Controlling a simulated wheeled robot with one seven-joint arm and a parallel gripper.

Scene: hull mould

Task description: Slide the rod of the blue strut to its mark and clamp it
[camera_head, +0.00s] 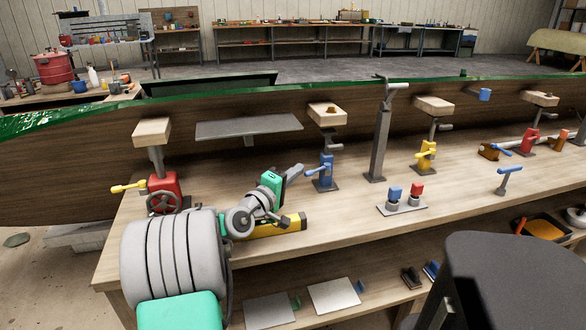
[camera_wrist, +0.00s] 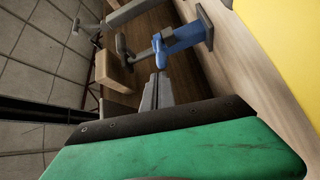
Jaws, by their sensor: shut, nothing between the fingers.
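The blue strut (camera_head: 326,168) stands upright on the bench near the hull. Its grey rod (camera_head: 327,142) rises from the blue body to a wooden pad (camera_head: 327,114) below the hull side. A blue lever (camera_head: 311,172) sticks out left from the body. My gripper (camera_head: 298,170) is shut and empty, just left of the lever. In the wrist view the blue strut (camera_wrist: 187,38) lies sideways, and my fingertips (camera_wrist: 158,78) are close to the lever's end (camera_wrist: 162,62). I cannot tell whether they touch it. I cannot make out a mark on the rod.
A red strut with a handwheel (camera_head: 163,196) stands left, a grey post (camera_head: 379,145) right, and a yellow strut (camera_head: 425,155) beyond it. A yellow level (camera_head: 275,227) lies below my wrist. A plate with blue and red knobs (camera_head: 402,207) sits nearer the bench's front.

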